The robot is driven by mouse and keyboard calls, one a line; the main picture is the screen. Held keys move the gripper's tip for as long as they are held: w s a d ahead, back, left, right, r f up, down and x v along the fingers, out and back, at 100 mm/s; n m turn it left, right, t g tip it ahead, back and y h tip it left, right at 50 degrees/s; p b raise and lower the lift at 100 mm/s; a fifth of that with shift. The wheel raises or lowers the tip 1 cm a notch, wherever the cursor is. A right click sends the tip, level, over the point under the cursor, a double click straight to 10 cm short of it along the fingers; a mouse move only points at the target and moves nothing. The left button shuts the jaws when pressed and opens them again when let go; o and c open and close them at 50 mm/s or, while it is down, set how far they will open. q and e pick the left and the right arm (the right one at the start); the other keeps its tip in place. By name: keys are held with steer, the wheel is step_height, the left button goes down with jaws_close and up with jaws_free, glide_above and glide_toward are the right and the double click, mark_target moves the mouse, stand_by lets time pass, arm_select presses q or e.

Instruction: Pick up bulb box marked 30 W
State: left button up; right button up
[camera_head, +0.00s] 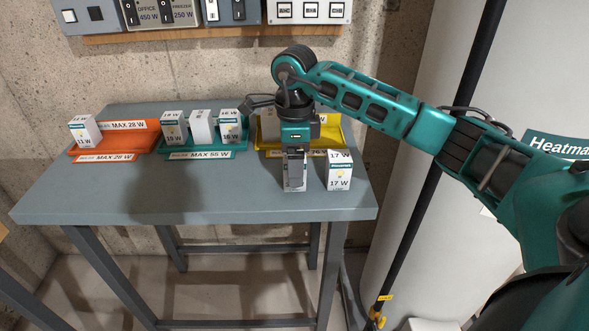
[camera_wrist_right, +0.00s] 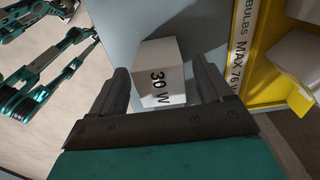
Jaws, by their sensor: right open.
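The bulb box marked 30 W (camera_wrist_right: 160,75) is a small white carton with dark lettering. In the right wrist view it lies between the two dark fingers of my right gripper (camera_wrist_right: 160,92), with a gap showing on at least one side. In the head view the box (camera_head: 295,185) stands near the front edge of the grey table (camera_head: 120,203), directly under my right gripper (camera_head: 295,156). That gripper points down and is open around the box. Its fingers partly hide the box's upper part. My left gripper is not seen in the head view.
A box marked 17 W (camera_head: 340,172) stands close to the right. Behind are an orange tray (camera_head: 135,140) with one box, a teal tray (camera_head: 180,153) with 3 boxes and a yellow tray (camera_head: 333,133), partly hidden by my right arm. The table's front left is clear.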

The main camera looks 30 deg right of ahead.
steer(key=shift+f, duration=0.9)
steer(key=shift+c, duration=0.2)
steer(key=c, duration=1)
steer(key=shift+r, duration=0.15)
